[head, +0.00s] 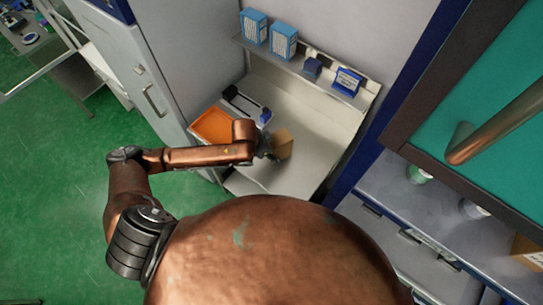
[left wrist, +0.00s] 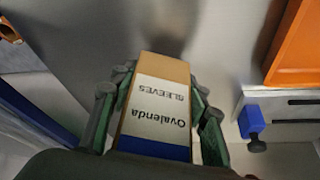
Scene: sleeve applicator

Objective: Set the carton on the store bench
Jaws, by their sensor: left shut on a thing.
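The carton (head: 284,144) is a small brown cardboard box. In the left wrist view the carton (left wrist: 160,92) shows a white label reading "Ovalenda SLEEVES" and a blue band at its near end. My left gripper (head: 268,146) is shut on it, with one green-padded finger on each side, as the left wrist view (left wrist: 158,88) shows. The bench (head: 325,135) is a pale surface in a recess under a shelf. The carton is over the middle of this bench; whether it touches the surface cannot be told. My right gripper is not in view.
An orange tray (head: 213,126) lies at the bench's left, with a dark-railed device with a blue knob (head: 265,115) behind it. A shelf (head: 300,61) above the back holds blue boxes (head: 284,41). The bench's right and front are clear. A teal door (head: 480,70) stands at right.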

